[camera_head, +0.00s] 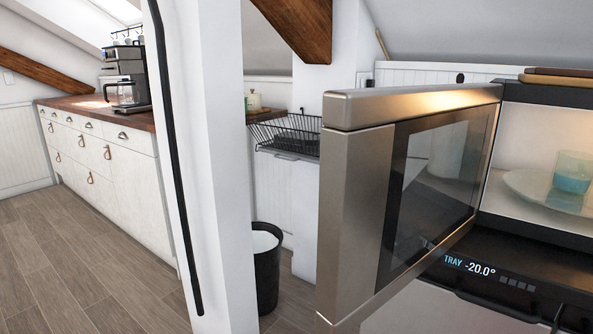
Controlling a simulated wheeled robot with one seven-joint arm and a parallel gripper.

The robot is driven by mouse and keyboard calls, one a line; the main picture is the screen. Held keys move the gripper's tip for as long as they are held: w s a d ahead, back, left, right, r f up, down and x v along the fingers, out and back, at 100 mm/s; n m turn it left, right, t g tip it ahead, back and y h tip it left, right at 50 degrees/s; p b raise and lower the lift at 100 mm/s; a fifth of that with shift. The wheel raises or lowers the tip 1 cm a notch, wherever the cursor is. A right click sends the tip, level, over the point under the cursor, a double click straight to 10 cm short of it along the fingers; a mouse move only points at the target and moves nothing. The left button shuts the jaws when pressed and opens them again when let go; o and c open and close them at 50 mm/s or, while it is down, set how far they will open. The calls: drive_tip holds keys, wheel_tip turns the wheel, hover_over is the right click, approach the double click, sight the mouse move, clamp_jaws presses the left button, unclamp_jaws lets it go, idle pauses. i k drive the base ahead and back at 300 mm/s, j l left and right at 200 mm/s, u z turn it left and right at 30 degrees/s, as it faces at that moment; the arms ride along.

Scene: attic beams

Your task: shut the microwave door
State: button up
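The microwave door (362,190) stands open in the middle right of the head view, swung out toward me. Its edge is brushed metal and its pane is dark glass. The lit microwave cavity (522,148) is at the right edge, partly cut off by the frame. Inside it a glass turntable plate (530,190) holds a teal glass cup (572,172). My gripper is not in view.
Below the microwave is a dark panel (520,268) reading "TRAY -20.0°". A white post (222,120) stands left of the door, with a black bin (267,275) behind it. A counter with a coffee maker (128,85) is at the far left. Wooden floor (75,255) lies clear there.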

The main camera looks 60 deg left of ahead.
sight(364, 136)
drive_tip(key=k+j, duration=0.1)
drive_tip(key=j, duration=0.4)
drive_tip(key=k+j, duration=0.1)
drive_tip(key=j, duration=0.45)
drive_tip(key=k+j+u, duration=0.1)
drive_tip(key=j, duration=0.4)
drive_tip(key=k+j, duration=0.1)
drive_tip(key=j, duration=0.45)
drive_tip(key=k+j, duration=0.2)
drive_tip(key=j, duration=0.2)
drive_tip(key=k+j+z, duration=0.1)
drive_tip(key=k+j, duration=0.35)
drive_tip(key=j, duration=0.3)
